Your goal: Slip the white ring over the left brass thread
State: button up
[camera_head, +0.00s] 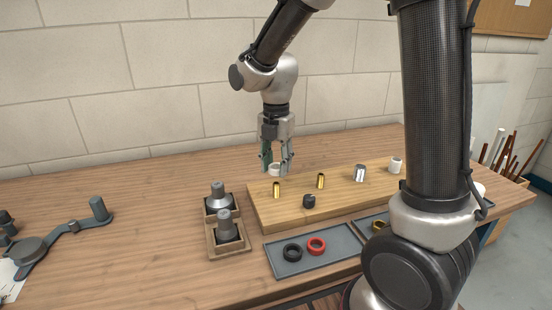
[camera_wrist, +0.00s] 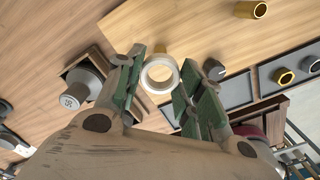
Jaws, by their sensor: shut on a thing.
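My gripper (camera_head: 277,160) is shut on the white ring (camera_head: 275,169), which also shows between the green-padded fingers in the wrist view (camera_wrist: 146,80). The ring is held above the wooden board, near its back left part. The left brass thread (camera_head: 277,190) stands upright on the board, just below the ring in the head view and apart from it. In the wrist view a bit of brass (camera_wrist: 160,48) peeks out past the ring's upper edge, mostly hidden. The right brass thread (camera_head: 320,181) stands bare to the right.
A black fitting (camera_head: 309,201), a chrome fitting (camera_head: 360,173) and a white fitting (camera_head: 396,165) stand on the wooden board (camera_head: 268,216). A grey tray (camera_head: 327,258) with black and red rings lies in front.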

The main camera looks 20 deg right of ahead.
aim_at(276, 183)
jog(key=shift+f, duration=2.4)
jog(key=shift+f, duration=0.1)
jog(key=o, duration=0.9)
jog(key=shift+c, duration=0.2)
jog(key=o, duration=0.8)
jog(key=shift+r, duration=2.55)
